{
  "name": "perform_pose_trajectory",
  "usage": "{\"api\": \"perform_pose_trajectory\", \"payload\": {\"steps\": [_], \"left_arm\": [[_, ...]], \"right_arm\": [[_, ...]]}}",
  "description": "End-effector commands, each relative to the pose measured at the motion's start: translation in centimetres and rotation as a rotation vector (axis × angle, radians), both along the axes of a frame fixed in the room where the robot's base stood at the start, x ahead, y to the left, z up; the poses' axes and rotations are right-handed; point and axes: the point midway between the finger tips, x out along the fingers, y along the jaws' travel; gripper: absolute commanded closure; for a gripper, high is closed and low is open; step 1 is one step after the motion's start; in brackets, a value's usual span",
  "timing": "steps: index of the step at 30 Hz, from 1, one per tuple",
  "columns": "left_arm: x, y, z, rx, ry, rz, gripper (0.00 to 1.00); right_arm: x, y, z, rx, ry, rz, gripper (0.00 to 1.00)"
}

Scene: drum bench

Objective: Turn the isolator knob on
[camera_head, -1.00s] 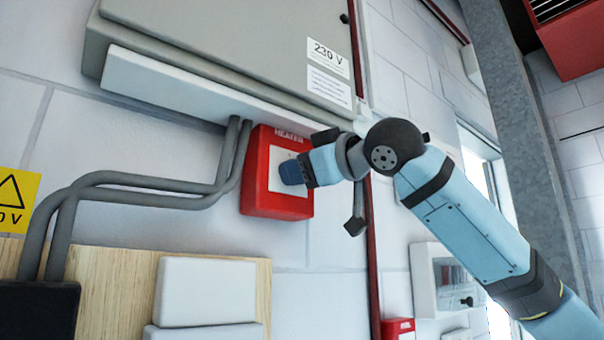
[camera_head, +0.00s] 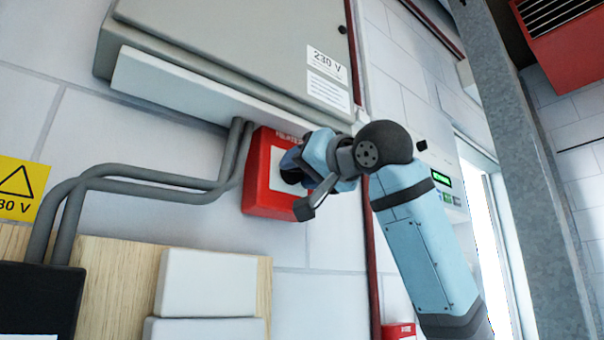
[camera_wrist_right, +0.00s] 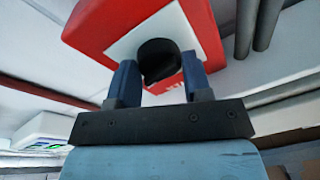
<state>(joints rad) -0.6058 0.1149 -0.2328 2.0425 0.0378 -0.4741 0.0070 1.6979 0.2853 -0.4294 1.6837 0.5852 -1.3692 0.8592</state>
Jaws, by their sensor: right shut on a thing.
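The isolator is a red box (camera_head: 262,190) with a white face plate, fixed to the wall below the grey cabinet. Its black knob (camera_wrist_right: 158,60) shows in the right wrist view, between the two blue fingers. My right gripper (camera_head: 290,168) is at the front of the box in the head view, and its wrist hides most of the plate and the knob. In the right wrist view my right gripper (camera_wrist_right: 158,76) is shut on the knob, with one finger on each side. The lettering on the box is partly covered. My left gripper is not in view.
A grey cabinet (camera_head: 240,45) marked 230 V hangs just above the box. Grey conduits (camera_head: 150,178) run down close to its left side. White boxes (camera_head: 208,284) sit on a wooden board at the lower left. A metal post (camera_head: 515,160) stands at the right.

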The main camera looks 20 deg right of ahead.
Motion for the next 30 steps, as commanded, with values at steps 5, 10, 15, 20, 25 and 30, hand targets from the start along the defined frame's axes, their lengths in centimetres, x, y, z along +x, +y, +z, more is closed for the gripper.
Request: {"api": "perform_pose_trajectory", "payload": {"steps": [5, 10, 15, 20, 25, 30], "left_arm": [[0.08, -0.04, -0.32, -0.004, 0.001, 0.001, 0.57], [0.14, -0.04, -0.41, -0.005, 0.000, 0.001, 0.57], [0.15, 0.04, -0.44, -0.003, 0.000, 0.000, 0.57], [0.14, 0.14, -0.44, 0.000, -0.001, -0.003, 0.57], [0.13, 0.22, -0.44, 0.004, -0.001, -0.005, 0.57], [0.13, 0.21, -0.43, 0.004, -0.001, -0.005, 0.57]], "right_arm": [[0.00, -0.02, 0.03, 0.108, 0.036, 0.001, 0.78], [0.01, -0.05, 0.06, 0.174, 0.061, -0.001, 0.78], [-0.02, -0.06, 0.12, 0.210, 0.073, 0.000, 0.78], [-0.01, -0.08, 0.14, 0.221, 0.076, -0.001, 0.78], [-0.02, -0.07, 0.13, 0.222, 0.076, -0.001, 0.79], [-0.02, -0.06, 0.13, 0.220, 0.077, 0.000, 0.53]]}}
